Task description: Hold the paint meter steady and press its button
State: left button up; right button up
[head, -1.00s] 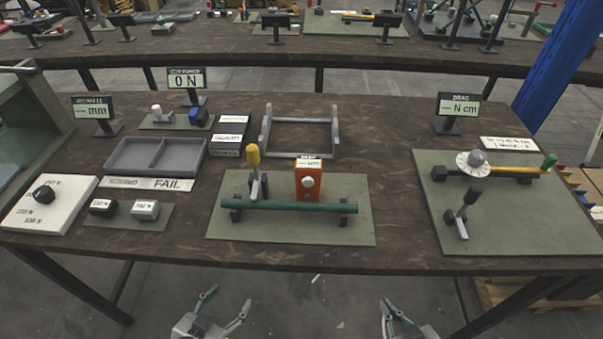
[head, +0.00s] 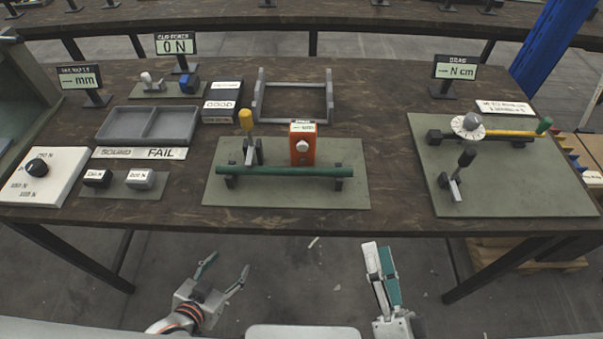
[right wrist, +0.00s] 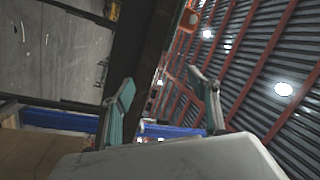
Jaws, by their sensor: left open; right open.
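The paint meter (head: 302,146) is an orange-red box with a small display on top and a round white button (head: 302,146) on its front. It stands upright on a grey-green mat (head: 222,192), just behind a green rod (head: 297,171) held on two dark supports. A yellow-handled clamp (head: 247,136) stands to its left. My left gripper (head: 226,267) is open and empty in front of the table, below its edge. My right gripper (head: 380,260) is open and empty, also in front of the table; its spread fingers show in the right wrist view (right wrist: 168,108).
A grey frame (head: 294,103) stands behind the meter. A divided grey tray (head: 148,124) and a white pad (head: 42,178) are at left. At right, another mat (head: 500,190) carries a dial and a lever. Bare tabletop lies between the mats.

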aim_at(303, 139)
notch_tip(303, 139, up, 7)
jog(key=w+d+m+h, duration=0.25)
jog(key=m+h, duration=0.65)
jog(key=m, duration=0.8)
jog(key=w+a+m, duration=0.2)
jog(key=w+a+r+m, duration=0.1)
jog(key=w+a+m, duration=0.1)
jog(key=a+m, duration=0.1)
jog(key=w+a+r+m, duration=0.1)
jog(key=w+a+m, duration=0.1)
jog(key=a, duration=0.1)
jog(key=shift+w+a+r+g+y, duration=0.1)
jog(key=shift+w+r+g+y, duration=0.15)
jog(key=shift+g+y, duration=0.15)
jog(key=w+a+r+m+g+y, duration=0.1)
jog(key=a+y, duration=0.1)
jog(key=a, duration=0.3)
jog(key=w+a+r+m+y, duration=0.1)
jog(key=w+a+m+y, duration=0.1)
jog(key=a, duration=0.3)
jog(key=w, duration=1.1)
jog(key=shift+w, duration=0.15)
jog(key=c, duration=1.3)
pick_arm(q)
grip_shut()
